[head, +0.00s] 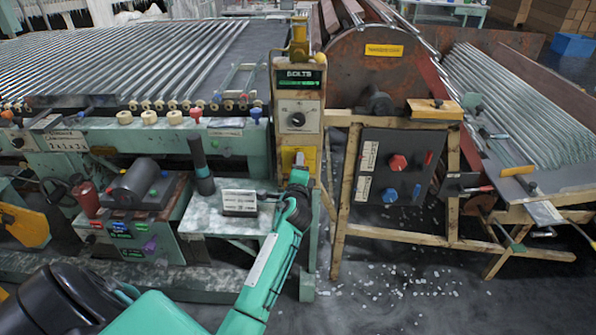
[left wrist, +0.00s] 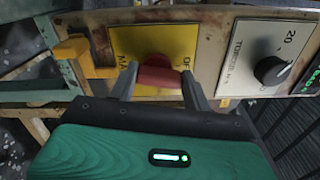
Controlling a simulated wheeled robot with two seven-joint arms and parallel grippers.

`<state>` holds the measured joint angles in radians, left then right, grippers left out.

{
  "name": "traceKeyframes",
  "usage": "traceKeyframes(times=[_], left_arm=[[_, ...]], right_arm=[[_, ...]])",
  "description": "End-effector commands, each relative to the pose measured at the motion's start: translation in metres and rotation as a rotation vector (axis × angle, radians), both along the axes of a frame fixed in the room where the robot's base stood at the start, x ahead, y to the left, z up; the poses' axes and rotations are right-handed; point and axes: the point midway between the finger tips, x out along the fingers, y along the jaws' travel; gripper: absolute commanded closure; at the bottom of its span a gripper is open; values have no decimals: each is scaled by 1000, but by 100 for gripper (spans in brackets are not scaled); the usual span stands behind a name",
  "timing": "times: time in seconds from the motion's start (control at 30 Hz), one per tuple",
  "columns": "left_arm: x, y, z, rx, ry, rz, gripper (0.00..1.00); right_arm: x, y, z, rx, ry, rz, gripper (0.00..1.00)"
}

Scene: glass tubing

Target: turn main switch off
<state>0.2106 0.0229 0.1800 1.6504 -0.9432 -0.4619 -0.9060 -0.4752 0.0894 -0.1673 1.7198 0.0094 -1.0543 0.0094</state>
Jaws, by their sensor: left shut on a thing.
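The main switch (left wrist: 158,80) is a red knob on a yellow plate (left wrist: 129,42) in the left wrist view. The plate's lettering is partly covered and begins "MA" on one side and "OF" on the other. My left gripper (left wrist: 161,77) is shut on the red knob, one finger on each side. In the head view the yellow plate (head: 288,157) is low on a beige control post. My left gripper (head: 298,178) reaches up to it and hides the knob there. My right gripper is not in view.
A dark panel (head: 392,168) with red and blue knobs stands to the right. A small table (head: 215,218) with a meter is left of my forearm.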

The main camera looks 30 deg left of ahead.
Motion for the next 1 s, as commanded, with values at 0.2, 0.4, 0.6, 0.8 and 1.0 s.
traceKeyframes(times=[0.2,0.4,0.6,0.8,1.0], left_arm=[[0,0,-2,-110,-67,0,74],[-1,1,-2,-168,-101,1,74],[-1,1,-2,-192,-114,2,74],[-1,1,-2,-195,-116,2,74],[-1,1,-2,-194,-116,2,47]], right_arm=[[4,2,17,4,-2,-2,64],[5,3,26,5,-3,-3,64],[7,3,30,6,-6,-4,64],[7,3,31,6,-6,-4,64],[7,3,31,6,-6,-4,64]])
